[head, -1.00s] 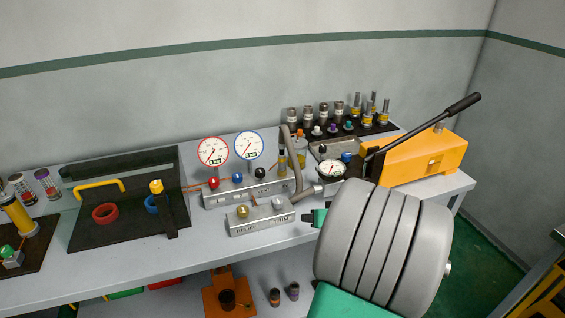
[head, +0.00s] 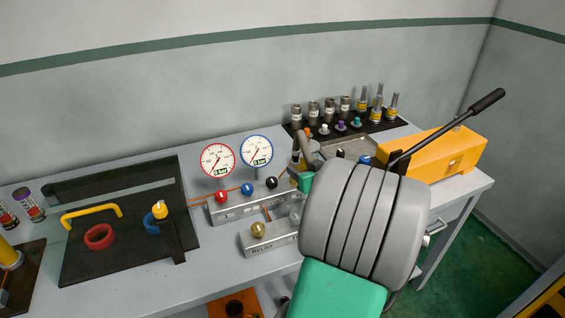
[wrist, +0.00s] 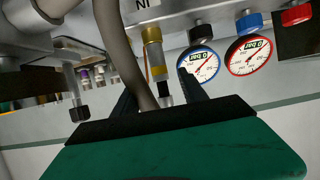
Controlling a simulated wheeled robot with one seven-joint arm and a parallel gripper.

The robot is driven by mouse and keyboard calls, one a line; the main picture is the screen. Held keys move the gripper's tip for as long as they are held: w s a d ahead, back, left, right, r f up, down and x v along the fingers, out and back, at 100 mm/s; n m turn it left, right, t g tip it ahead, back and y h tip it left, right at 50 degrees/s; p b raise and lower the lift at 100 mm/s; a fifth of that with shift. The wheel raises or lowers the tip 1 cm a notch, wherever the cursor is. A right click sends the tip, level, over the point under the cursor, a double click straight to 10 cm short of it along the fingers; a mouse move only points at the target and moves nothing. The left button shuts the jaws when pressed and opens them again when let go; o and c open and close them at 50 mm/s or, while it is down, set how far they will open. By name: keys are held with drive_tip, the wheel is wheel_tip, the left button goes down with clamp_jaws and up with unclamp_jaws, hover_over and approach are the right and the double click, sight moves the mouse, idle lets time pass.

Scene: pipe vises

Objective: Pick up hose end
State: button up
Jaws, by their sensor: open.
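A grey-brown hose (wrist: 121,45) comes down from the top of the wrist view and passes between my gripper's dark fingers. A fitting with brass-coloured bands (wrist: 153,57) is beside the hose, also in the gap. I cannot tell whether the fitting belongs to the hose; the lower part of the hose is hidden behind my gripper's body. My gripper (wrist: 157,88) is open, its fingers on either side of both. In the head view a short piece of the hose (head: 310,147) shows above my grey wrist, which hides most of the gripper.
Two dial gauges (head: 257,150) stand on a manifold with coloured knobs, left of my gripper. A relief block (head: 268,238) lies in front. An orange pump (head: 435,155) with a long black lever is to the right. Several fittings stand on a black mat behind.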

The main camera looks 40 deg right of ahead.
drive_tip(key=p+x, duration=0.2)
drive_tip(key=x, duration=0.6)
drive_tip(key=shift+w+r, duration=0.15)
drive_tip(key=shift+w, duration=0.05)
drive_tip(key=shift+s, duration=0.1)
drive_tip(key=shift+c, duration=0.2)
clamp_jaws()
drive_tip(key=shift+r, duration=0.1)
